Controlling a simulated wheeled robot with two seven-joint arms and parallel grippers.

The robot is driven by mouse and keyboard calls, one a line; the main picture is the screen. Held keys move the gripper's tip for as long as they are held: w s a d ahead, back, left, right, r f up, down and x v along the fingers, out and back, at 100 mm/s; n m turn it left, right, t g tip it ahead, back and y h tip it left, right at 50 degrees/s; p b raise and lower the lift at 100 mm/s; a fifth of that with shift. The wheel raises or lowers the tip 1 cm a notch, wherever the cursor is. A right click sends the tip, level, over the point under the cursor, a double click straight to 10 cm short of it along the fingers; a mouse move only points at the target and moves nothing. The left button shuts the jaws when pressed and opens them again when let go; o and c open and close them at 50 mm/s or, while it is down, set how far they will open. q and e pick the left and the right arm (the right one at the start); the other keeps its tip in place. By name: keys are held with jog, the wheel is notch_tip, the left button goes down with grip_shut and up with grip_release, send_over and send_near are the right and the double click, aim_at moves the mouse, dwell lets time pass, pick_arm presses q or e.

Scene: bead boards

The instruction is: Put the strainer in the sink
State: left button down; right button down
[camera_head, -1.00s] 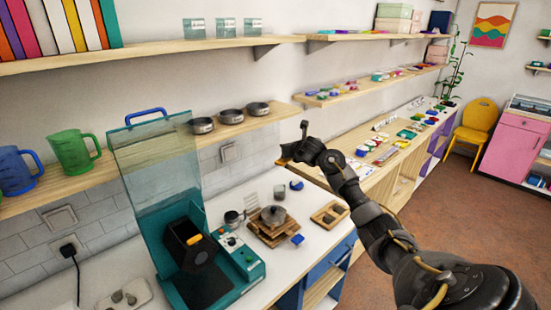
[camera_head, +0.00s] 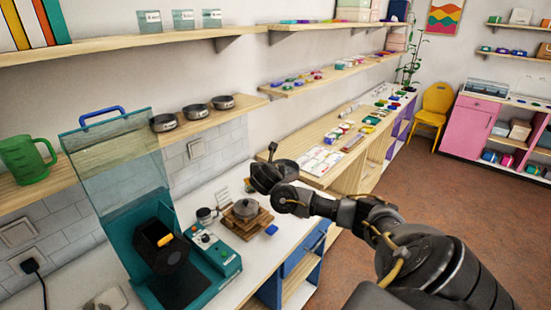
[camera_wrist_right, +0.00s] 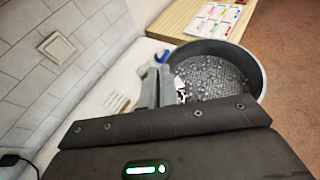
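A round, dark grey pan with a speckled, mesh-like bottom, which I take to be the strainer, fills the upper right of the right wrist view (camera_wrist_right: 215,80). In the head view it is a small dark round shape (camera_head: 274,178) at the end of my right arm. My right gripper (camera_wrist_right: 168,88) appears shut on its near left rim and holds it in the air in front of the counter. I cannot pick out a sink for certain. My left gripper is in neither view.
A teal machine with a raised clear lid (camera_head: 150,225) and a lidded pot on a wooden stand (camera_head: 245,208) stand on the white counter. Dark bowls (camera_head: 195,112) sit on the shelf above. A yellow chair (camera_head: 432,105) and pink cabinet (camera_head: 478,125) stand beyond open floor.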

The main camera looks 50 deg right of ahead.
jog(key=s+a+r+n+t+y+b, duration=0.1)
jog(key=a+r+n+t+y, duration=0.15)
jog(key=a, duration=1.15)
jog(key=s+a+r+n+t+y+b, duration=0.1)
jog(key=a+r+n+y, duration=0.3)
jog(key=a, duration=0.9)
jog(key=s+a+f+n+y+b, duration=0.2)
jog(key=s+a+n+y+b, duration=0.1)
jog(key=a+b, duration=0.4)
jog(key=shift+s+a+t, duration=0.45)
jog(key=shift+s+a, duration=0.45)
jog(key=shift+a, duration=0.05)
